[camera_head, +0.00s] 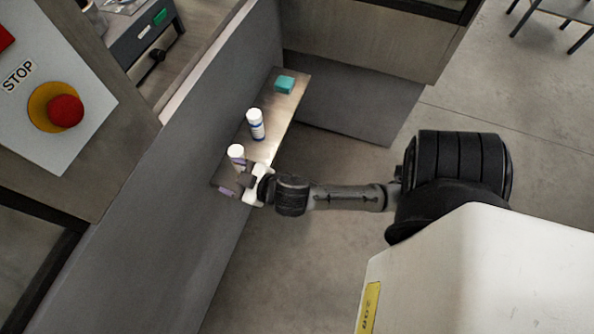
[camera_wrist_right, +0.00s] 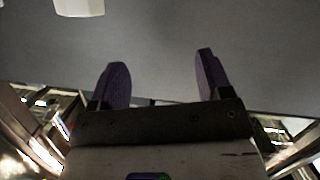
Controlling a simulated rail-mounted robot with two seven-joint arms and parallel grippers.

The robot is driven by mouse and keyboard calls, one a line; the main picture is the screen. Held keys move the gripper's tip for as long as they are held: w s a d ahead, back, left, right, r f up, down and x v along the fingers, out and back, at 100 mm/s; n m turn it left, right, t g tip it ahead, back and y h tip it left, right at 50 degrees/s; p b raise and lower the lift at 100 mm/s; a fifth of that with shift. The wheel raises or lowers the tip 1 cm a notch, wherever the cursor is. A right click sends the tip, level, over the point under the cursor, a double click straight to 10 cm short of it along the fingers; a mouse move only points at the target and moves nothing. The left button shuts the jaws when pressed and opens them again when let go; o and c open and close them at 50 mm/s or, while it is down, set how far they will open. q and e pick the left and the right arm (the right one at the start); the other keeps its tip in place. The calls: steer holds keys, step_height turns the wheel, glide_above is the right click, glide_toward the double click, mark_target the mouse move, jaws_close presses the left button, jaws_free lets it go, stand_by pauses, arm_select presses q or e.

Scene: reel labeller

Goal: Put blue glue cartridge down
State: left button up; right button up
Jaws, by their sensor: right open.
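A white cartridge with a blue band (camera_head: 256,126) stands upright on a narrow shelf (camera_head: 272,132) in the head view. A second white cylinder (camera_head: 236,151) stands nearer, close to my right gripper (camera_head: 233,178); its lower part looks purplish, and I cannot tell label from finger there. My right gripper is at the near end of the shelf, apart from the blue-banded cartridge. In the right wrist view the gripper (camera_wrist_right: 161,76) has its two purple fingers apart with nothing between them. My left gripper is not in view.
A grey panel wall (camera_head: 184,205) runs along the shelf's left side. A red stop button (camera_head: 65,110) is at the left. A white block (camera_wrist_right: 79,7) shows at the wrist view's top edge. Open floor lies to the right.

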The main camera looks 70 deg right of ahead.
steer(key=s+a+f+g, duration=0.2)
steer(key=s+f+g, duration=0.1)
steer(key=s, duration=0.3)
steer(key=s+a+f+g+y, duration=0.1)
steer(key=s+a+f+g, duration=0.1)
steer(key=s, duration=0.4)
steer(key=s+a+f+g+y, duration=0.1)
steer(key=s+f+g, duration=0.3)
steer(key=s+g, duration=0.2)
steer(key=shift+a+f, duration=0.3)
steer(key=shift+a, duration=0.1)
